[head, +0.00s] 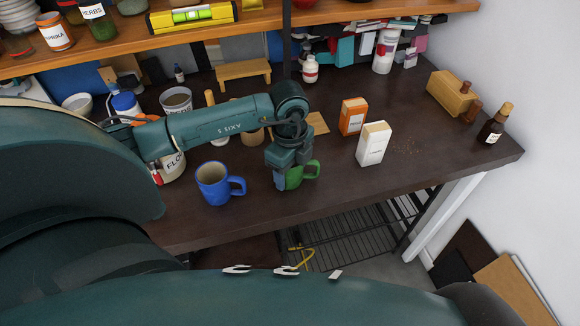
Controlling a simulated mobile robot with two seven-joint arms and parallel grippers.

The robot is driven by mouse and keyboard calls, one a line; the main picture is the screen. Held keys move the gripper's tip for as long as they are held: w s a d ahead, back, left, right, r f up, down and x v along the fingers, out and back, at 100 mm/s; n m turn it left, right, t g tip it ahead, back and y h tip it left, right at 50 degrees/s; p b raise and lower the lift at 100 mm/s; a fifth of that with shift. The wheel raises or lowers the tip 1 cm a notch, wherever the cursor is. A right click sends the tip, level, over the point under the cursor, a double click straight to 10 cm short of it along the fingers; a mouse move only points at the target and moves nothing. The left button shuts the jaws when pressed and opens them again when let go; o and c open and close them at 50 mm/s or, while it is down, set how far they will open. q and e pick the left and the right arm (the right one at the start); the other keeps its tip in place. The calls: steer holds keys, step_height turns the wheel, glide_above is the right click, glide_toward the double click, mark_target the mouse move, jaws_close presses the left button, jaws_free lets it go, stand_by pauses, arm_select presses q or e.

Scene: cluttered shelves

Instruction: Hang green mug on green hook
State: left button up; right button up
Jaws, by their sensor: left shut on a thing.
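The green mug (296,177) stands on or just above the dark table, its handle toward the right. My left gripper (282,180) reaches down over the mug's left side and is shut on it; the fingers hide part of the mug. I cannot tell whether the mug touches the table. A blue mug (212,186) stands just left of it, handle to the right. I cannot make out a green hook in this view. My right gripper is not in view.
An orange box (352,116) and a white box (373,144) stand right of the gripper. A brown bottle (494,124) and a wooden block (452,94) are at the far right. The shelf (345,10) overhangs the back. The table's front right is clear.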

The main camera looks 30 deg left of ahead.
arm_select(q)
steer(key=shift+c, duration=1)
step_height(320, 180, up, 10)
steer(key=shift+r+b, duration=0.1)
steer(key=shift+b, duration=0.3)
